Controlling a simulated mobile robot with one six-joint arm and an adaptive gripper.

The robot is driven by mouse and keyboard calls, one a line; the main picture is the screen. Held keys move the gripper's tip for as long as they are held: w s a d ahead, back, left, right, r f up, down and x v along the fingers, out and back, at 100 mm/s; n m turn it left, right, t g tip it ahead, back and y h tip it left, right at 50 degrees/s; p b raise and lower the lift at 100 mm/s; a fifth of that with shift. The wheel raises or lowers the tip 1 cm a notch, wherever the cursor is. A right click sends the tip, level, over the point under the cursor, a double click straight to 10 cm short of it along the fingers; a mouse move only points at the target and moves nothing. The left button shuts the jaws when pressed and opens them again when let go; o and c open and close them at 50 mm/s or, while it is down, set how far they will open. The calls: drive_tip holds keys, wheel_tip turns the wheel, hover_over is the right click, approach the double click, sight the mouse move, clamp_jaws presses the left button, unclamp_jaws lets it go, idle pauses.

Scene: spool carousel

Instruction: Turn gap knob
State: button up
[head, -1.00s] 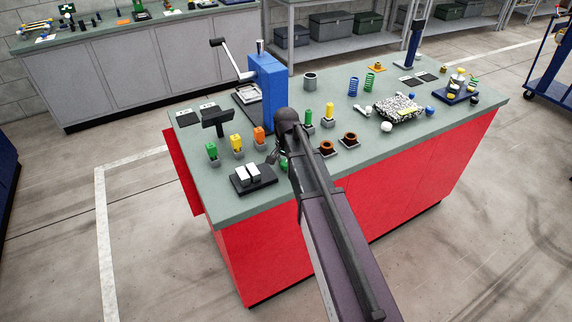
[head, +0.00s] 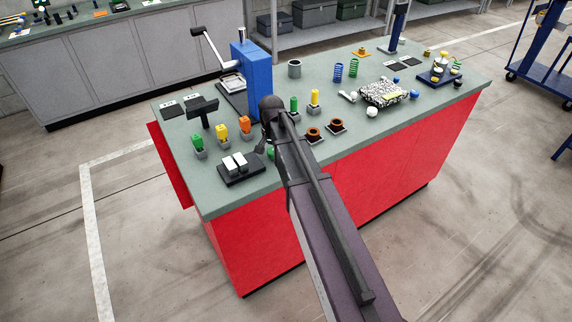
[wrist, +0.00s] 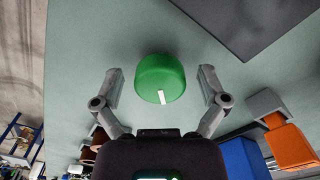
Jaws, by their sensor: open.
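The green round knob (wrist: 160,72) stands on the bench top in the wrist view, with a white pointer mark on its side toward the bottom of the picture. My gripper (wrist: 161,88) is open, one finger on each side of the knob, with a visible gap on both sides. In the head view my gripper (head: 264,145) is low over the near part of the bench, and only a sliver of the green knob (head: 270,153) shows beside it. The arm hides the rest.
A black base with two white blocks (head: 238,166) lies left of my gripper. Green, yellow and orange pegs (head: 221,131) stand in grey holders behind it. A blue press (head: 250,68) stands farther back. Copper-coloured rings (head: 313,134) sit to the right. The bench (head: 430,110) has bare room at front right.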

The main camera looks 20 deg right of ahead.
sight(273, 150)
drive_tip(key=n, duration=0.7)
drive_tip(key=shift+n, duration=0.4)
drive_tip(key=shift+r+p, duration=0.3)
drive_tip(key=shift+p, duration=0.05)
wheel_tip(273, 150, up, 14)
drive_tip(key=p, duration=1.4)
drive_tip(key=s+f+b, duration=0.2)
drive_tip(key=s, duration=0.7)
drive_tip(key=s+f+b, duration=0.1)
drive_tip(key=s+b, duration=0.1)
drive_tip(key=s, duration=0.6)
drive_tip(key=shift+s+f+m, duration=0.3)
drive_tip(key=shift+s+f, duration=0.1)
